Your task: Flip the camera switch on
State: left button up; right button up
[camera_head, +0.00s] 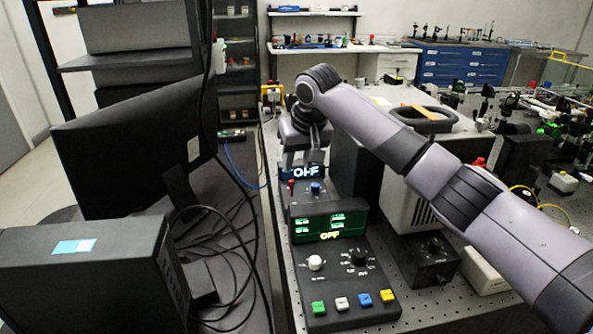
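A small dark box with a lit blue-white OFF display (305,172) stands at the back of the bench row. On its front are a red toggle (291,187) and a blue knob (315,187). My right gripper (304,164) points down at this box and its fingertips partly cover the display. I cannot tell whether it touches the box or how far its fingers are apart. In front is a black control panel (345,285) with a green display, also reading OFF. No label shows which switch is the camera's. My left gripper is not in view.
The panel carries a white knob (315,263), a black dial (359,257) and several coloured buttons. A monitor (130,145) and cables fill the left desk. A grey case with a handle (425,120) stands behind my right arm. Optics crowd the right table.

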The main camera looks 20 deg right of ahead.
aim_at(292, 181)
jog(key=shift+p+x, duration=0.45)
jog(key=shift+x, duration=3.05)
grip_shut()
